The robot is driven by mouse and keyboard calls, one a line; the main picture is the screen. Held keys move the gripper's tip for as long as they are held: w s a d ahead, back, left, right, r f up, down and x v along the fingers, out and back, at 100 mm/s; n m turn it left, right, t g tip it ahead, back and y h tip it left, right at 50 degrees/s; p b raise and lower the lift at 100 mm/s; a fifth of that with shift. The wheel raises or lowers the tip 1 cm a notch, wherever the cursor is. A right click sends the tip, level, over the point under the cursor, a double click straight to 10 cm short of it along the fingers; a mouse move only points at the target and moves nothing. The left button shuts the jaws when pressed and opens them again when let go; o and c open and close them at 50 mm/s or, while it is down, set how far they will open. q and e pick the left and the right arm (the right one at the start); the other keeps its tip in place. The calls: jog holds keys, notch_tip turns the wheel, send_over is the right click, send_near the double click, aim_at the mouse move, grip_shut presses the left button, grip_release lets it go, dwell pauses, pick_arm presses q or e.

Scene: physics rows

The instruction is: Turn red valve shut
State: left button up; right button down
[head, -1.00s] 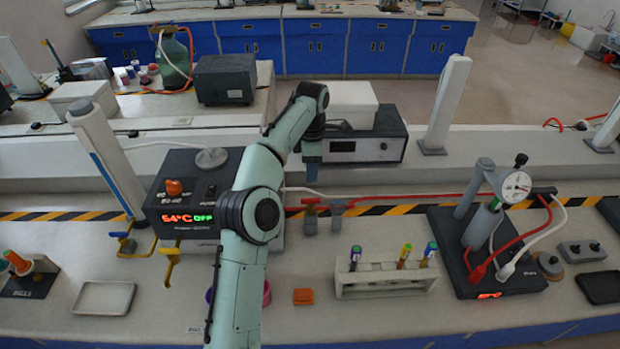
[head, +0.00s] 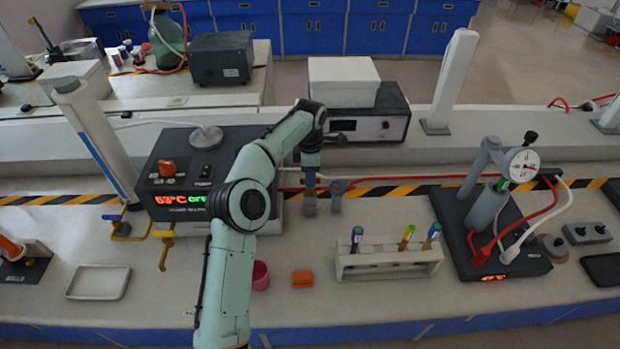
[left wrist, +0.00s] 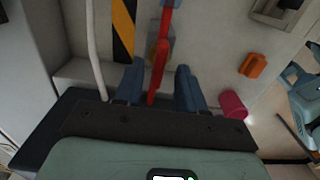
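The red valve handle (left wrist: 158,70) shows in the left wrist view as a long red bar, between the two blue fingers of my left gripper (left wrist: 159,78). A gap shows on both sides of the bar, so the fingers are apart and not clamped on it. In the head view my left gripper (head: 310,178) points down at the row of small valves behind the bench top and largely hides the red valve. A second grey valve body (head: 336,203) stands just right of it. My right gripper is in neither view.
A heater box with a red and green display (head: 180,205) stands left of the gripper, with yellow-handled valves (head: 166,247) at its front. A pink cup (head: 260,276), an orange block (head: 302,279) and a tube rack (head: 388,262) stand in front. A pump with a gauge (head: 510,255) is at right.

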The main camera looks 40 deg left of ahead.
pick_arm(q)
jog(key=shift+f, duration=0.4)
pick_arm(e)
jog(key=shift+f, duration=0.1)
pick_arm(q)
grip_shut()
